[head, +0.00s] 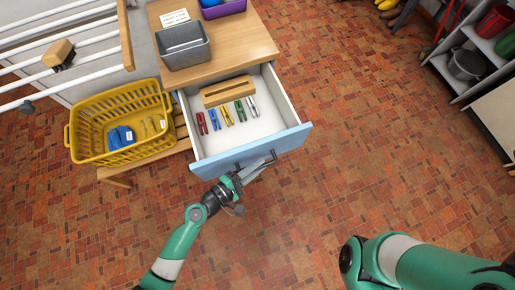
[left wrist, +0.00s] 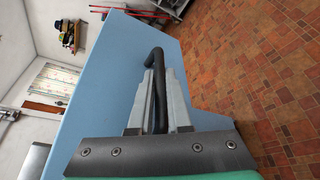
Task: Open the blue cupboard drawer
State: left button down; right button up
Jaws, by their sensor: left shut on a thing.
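The blue-fronted cupboard drawer (head: 245,151) is pulled well out from the wooden-topped cupboard in the head view, and its white inside shows. My left gripper (head: 258,168) is at the drawer front, shut on the dark bar handle (head: 273,157). In the left wrist view the handle (left wrist: 158,62) runs between the two grey fingers (left wrist: 157,98), and the blue front (left wrist: 115,75) lies behind. Inside the drawer are several coloured clothespins (head: 228,114) and a wooden block (head: 227,91). My right arm enters at the lower right; its gripper is out of view.
A grey bin (head: 183,47) and a purple container (head: 222,8) stand on the cupboard top (head: 245,45). A yellow basket (head: 90,112) with cloths sits left of the drawer. White rails (head: 75,45) are at upper left. The tiled floor (head: 350,130) right of the drawer is clear.

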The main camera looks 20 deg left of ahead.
dwell(0.3)
pick_arm(q)
jog(key=c, duration=0.9)
grip_release()
jog(key=shift+w, duration=0.1)
jog(key=shift+o, duration=0.2)
jog(key=p+v, duration=0.1)
jog(key=v, duration=1)
jog(key=shift+s+a+p, duration=0.15)
jog(key=shift+s+p, duration=0.2)
jog(key=shift+r, duration=0.15)
